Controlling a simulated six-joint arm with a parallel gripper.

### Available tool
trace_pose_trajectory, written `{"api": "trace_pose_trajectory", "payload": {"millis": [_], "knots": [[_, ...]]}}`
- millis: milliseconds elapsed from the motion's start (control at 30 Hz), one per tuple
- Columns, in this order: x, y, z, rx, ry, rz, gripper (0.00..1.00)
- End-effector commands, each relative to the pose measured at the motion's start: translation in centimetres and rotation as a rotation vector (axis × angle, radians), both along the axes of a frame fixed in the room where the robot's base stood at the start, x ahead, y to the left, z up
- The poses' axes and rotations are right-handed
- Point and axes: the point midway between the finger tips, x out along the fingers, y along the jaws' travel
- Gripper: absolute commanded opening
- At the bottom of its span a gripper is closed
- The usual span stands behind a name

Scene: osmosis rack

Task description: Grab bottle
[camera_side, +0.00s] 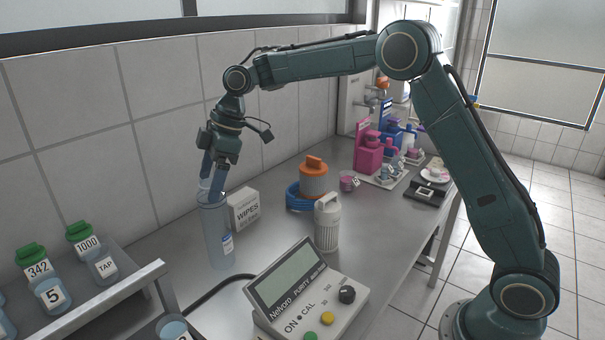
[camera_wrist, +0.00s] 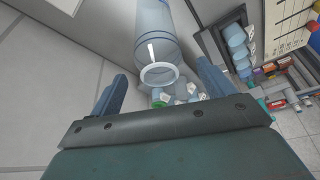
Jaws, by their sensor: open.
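A tall, clear bluish bottle (camera_side: 218,240) with a white label stands upright on the metal bench, near the tiled wall. My gripper (camera_side: 212,188) points down at the top of this bottle, its fingers overlapping the rim in the side view. In the wrist view, the bottle (camera_wrist: 162,35) extends away at the top, its pale round mouth (camera_wrist: 158,74) between the two open fingers of my gripper (camera_wrist: 161,76). A gap shows on each side, and nothing appears clamped. Whether a finger touches the bottle cannot be told.
A WIPES box (camera_side: 244,209) stands close right of the bottle. A grey-white jug (camera_side: 327,224), an orange-capped container (camera_side: 313,178) and a meter (camera_side: 305,290) are further right. Green-capped bottles (camera_side: 100,257) stand on a shelf (camera_side: 120,293) at left. Bare bench lies around the bottle's base.

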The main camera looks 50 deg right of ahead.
Motion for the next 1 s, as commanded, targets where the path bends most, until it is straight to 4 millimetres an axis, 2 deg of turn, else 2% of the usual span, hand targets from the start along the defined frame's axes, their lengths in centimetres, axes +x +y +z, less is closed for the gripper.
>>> {"api": "trace_pose_trajectory", "payload": {"millis": [100, 300, 833, 867, 1000], "knots": [[0.2, 0.6, -1.5, 0.0, 0.004, 0.002, 0.81], [0.5, 1.1, -2.9, -0.001, 0.001, 0.001, 0.81], [0.6, 1.1, -3.1, 0.0, 0.0, 0.0, 0.81], [0.6, 1.1, -3.1, 0.0, 0.0, 0.0, 0.77], [0.6, 1.1, -3.1, 0.0, 0.0, 0.0, 0.5]]}}
